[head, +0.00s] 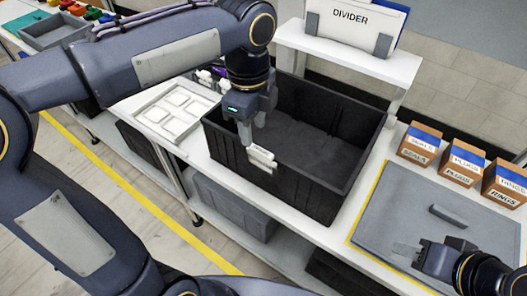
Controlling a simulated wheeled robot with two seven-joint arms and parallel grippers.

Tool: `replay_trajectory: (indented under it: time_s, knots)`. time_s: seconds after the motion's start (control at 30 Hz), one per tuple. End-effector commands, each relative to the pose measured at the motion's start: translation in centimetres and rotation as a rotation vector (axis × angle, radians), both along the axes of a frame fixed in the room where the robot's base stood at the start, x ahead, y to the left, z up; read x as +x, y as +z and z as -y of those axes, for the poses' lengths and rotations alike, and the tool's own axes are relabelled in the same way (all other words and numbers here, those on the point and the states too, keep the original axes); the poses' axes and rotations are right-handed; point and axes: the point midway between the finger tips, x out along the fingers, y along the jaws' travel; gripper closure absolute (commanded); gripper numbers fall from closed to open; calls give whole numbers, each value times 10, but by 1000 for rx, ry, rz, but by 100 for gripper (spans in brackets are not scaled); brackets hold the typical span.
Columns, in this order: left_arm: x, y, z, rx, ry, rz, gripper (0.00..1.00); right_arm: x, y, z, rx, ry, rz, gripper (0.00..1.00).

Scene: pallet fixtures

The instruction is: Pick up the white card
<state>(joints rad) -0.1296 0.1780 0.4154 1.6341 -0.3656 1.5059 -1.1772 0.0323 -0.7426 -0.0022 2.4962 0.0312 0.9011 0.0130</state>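A small white card-like piece (262,156) sits at the front wall of the black bin (335,192), near its rim. I cannot tell whether it is the loose white card or a label holder. My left gripper (253,130) points down just above and behind it, over the bin's near left part. Its two fingers look apart, with nothing visible between them. My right gripper (421,258) is low over the grey mat (385,215) at the lower right. A thin pale grey piece (404,249) lies by its fingertips. Whether those fingers are open or shut is unclear.
A white tray with square pockets (172,112) lies left of the bin. Several small labelled cartons (462,163) line the mat's back edge. A grey block (448,215) lies on the mat.

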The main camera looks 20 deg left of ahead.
Motion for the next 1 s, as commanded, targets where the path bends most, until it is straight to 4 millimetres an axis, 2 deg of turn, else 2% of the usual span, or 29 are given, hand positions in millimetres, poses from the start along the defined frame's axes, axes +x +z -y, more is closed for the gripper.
replay_trajectory:
  time_s: [0.03, 0.17, 0.47, 0.7, 1.0]
  knots:
    - [6, 2, 7, 10, -65, -11, 60, 0, 2, 0, 0, 0, 0, 64]
    - [12, -1, 13, 23, -146, -24, 60, 0, 1, 0, 0, 0, 0, 64]
    - [13, -35, 14, 23, -151, -27, 60, 0, 2, 0, 0, 0, 0, 64]
    - [14, -69, 14, 23, -148, -25, 60, 0, 3, 0, 0, 0, 0, 64]
    - [14, -74, 15, 21, -148, -22, 60, 0, 3, 0, 0, 0, 0, 64]
